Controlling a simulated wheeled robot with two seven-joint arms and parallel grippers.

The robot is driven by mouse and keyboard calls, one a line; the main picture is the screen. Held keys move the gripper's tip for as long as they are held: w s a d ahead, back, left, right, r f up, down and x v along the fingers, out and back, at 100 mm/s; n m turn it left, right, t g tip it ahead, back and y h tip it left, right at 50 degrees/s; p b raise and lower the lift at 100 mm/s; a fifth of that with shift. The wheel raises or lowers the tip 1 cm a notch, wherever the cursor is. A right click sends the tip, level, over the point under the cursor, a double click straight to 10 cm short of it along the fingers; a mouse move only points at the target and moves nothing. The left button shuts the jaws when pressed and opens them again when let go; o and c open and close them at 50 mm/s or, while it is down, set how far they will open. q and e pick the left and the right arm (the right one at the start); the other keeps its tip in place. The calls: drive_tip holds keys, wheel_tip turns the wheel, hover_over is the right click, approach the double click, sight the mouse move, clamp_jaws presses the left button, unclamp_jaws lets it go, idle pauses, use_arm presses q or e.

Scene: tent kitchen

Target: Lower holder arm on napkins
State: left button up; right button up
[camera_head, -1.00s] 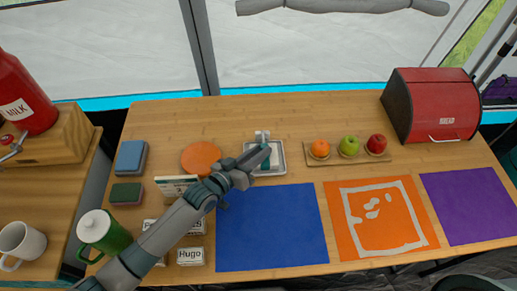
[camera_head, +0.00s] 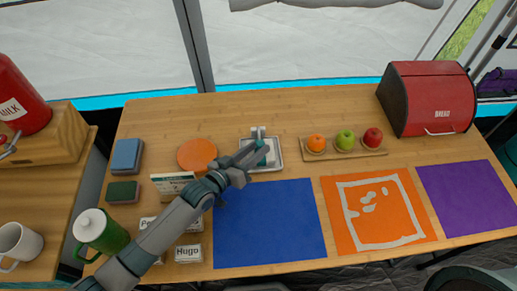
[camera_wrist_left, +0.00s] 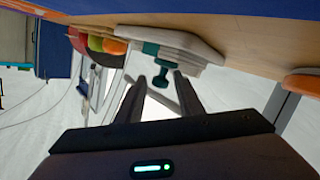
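The napkin holder (camera_head: 279,160) is a pale grey square tray on the wooden table, behind the blue placemat. A light upright post (camera_head: 258,132) stands at its back. In the left wrist view, which is turned over, the holder (camera_wrist_left: 198,45) shows with a teal holder arm (camera_wrist_left: 163,77) ending in a round knob. My left gripper (camera_head: 258,149) is over the holder in the head view and hides part of it. In the left wrist view its two fingers (camera_wrist_left: 162,98) are apart, with the teal knob near their tips. The napkins cannot be made out clearly. My right gripper is not in view.
Left of the holder are an orange disc (camera_head: 197,154), a standing card (camera_head: 172,184) and name blocks such as Hugo (camera_head: 188,254). A fruit board (camera_head: 371,152) and red bread box (camera_head: 430,99) stand right. Blue (camera_head: 268,228), orange and purple mats lie flat in front.

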use_arm(q)
drive_tip(key=shift+a+f, duration=0.15)
drive_tip(key=shift+f, duration=0.1)
drive_tip(key=shift+r, duration=0.5)
drive_tip(key=r, duration=0.3)
drive_tip(key=shift+s+d+r+b, duration=0.1)
drive_tip(key=shift+d+r+b, duration=0.15)
drive_tip(key=shift+r+b, duration=0.1)
drive_tip(key=s+d+r+b, duration=0.1)
drive_tip(key=s+d+r, duration=0.5)
drive_tip(key=d, duration=0.3)
drive_tip(key=shift+s+d+r, duration=0.2)
drive_tip(key=shift+s+r, duration=0.05)
drive_tip(key=shift+r, duration=0.15)
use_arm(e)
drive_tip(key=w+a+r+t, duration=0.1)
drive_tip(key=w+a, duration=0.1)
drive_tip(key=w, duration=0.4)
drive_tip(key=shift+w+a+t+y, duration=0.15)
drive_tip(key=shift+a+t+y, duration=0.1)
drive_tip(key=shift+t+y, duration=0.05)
